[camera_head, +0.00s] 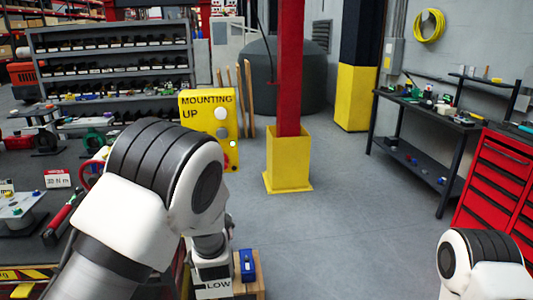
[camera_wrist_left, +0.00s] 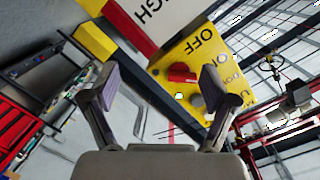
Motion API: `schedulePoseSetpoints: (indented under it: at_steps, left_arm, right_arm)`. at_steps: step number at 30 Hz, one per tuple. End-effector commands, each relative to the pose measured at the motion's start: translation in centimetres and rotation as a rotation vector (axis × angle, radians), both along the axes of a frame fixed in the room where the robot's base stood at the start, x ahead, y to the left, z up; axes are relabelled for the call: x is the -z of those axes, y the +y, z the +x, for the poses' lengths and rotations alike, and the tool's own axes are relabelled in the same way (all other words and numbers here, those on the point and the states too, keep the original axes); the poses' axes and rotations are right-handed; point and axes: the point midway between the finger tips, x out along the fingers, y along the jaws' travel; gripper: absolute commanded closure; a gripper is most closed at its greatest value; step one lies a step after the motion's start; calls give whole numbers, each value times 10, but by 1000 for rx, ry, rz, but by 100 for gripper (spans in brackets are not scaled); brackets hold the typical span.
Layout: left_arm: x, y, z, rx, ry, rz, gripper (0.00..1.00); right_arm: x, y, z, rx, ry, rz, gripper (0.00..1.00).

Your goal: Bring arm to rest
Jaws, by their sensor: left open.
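My left arm (camera_head: 150,190) fills the lower left of the head view, and its gripper cannot be made out there. In the left wrist view my left gripper (camera_wrist_left: 158,92) shows two fingers spread apart with nothing between them. Beyond the fingers is a yellow panel (camera_wrist_left: 225,68) marked OFF, with a red switch (camera_wrist_left: 182,74) and a grey knob (camera_wrist_left: 197,100). It appears apart from the fingers. My right arm (camera_head: 480,262) shows only in part at the lower right of the head view; its gripper is out of frame.
A yellow MOUNTING UP panel (camera_head: 194,104) stands behind my left arm. A red post with a yellow base (camera_head: 288,160) stands mid-floor. A workbench (camera_head: 425,118) and red drawer cabinet (camera_head: 492,180) are at right. A blue box (camera_head: 247,264) sits low near the LOW label. The centre floor is clear.

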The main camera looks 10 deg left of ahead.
Motion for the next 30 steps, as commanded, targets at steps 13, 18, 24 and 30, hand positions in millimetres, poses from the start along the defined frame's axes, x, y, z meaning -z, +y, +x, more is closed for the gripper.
schedulePoseSetpoints:
  at_steps: [13,18,24,30]
  left_arm:
    - [308,63,-248,-96,818,-290,15]
    - [342,49,-384,-216,1127,-547,15]
    - [332,29,-438,-390,1246,-772,15]
    - [333,29,-437,-410,1234,-786,15]
  right_arm:
    - [3,0,0,0,0,0,60]
    - [3,0,0,0,0,0,60]
    - [3,0,0,0,0,0,60]
    - [3,0,0,0,0,0,60]
